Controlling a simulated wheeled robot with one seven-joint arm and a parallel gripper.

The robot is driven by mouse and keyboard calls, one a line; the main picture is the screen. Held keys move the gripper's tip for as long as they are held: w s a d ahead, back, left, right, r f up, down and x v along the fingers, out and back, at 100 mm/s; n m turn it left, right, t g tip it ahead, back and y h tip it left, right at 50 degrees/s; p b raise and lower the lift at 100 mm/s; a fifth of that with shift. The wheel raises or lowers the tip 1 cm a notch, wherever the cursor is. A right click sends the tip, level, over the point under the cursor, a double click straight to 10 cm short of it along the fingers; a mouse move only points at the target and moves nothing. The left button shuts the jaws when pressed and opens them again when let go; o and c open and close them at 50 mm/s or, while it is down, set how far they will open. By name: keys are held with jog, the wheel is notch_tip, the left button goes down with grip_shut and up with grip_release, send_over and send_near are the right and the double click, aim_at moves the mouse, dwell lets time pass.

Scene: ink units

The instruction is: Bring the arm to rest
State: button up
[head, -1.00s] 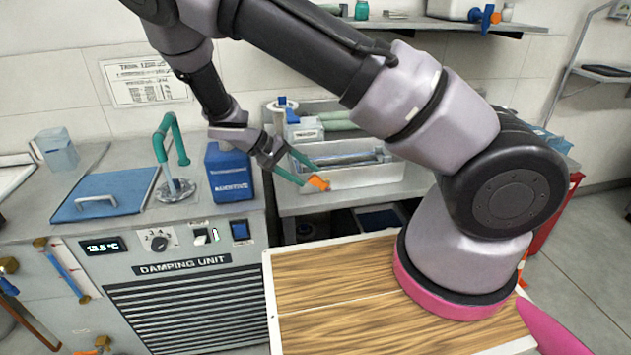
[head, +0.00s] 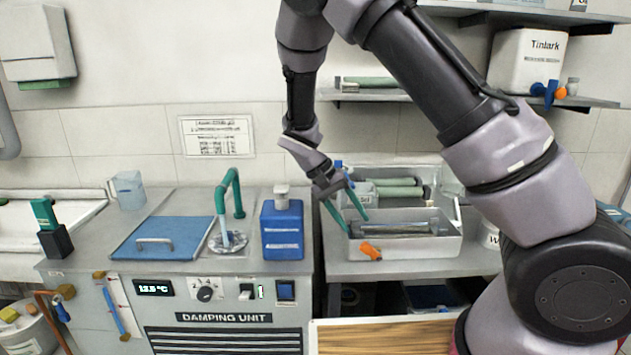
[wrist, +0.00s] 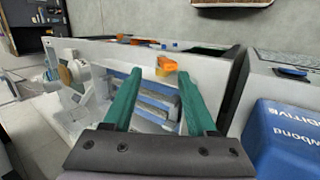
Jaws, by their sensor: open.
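My gripper (head: 352,212) has two green fingers that stand apart with nothing between them. In the head view it hangs in front of the near left side of a white bin (head: 430,245), to the right of a blue additive bottle (head: 282,232). In the wrist view the open fingers (wrist: 155,90) point toward the bin (wrist: 85,50), and the blue bottle (wrist: 285,135) is at the right. My arm reaches in from the upper right, bent, with the forearm hanging down.
An orange piece (head: 371,251) shows at the bin's front wall. The damping unit (head: 225,318) with a green tap (head: 222,200) and blue lid (head: 163,238) stands left. A shelf (head: 375,97) is behind the arm.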

jog(key=s+d+r+m+t+y, duration=0.1)
jog(key=s+d+r+t+y, duration=0.2)
jog(key=r, duration=0.7)
jog(key=s+d+r+m+t+y, duration=0.1)
jog(key=s+d+r+t+y, duration=0.1)
jog(key=s+d+r, duration=0.4)
jog(key=s+d+r+m+t+y, duration=0.1)
jog(key=s+d+r+t+y, duration=0.2)
jog(key=r, duration=1.1)
jog(key=shift+s+d+t+y, duration=0.3)
jog(key=shift+s+d, duration=0.65)
jog(key=shift+s, duration=0.1)
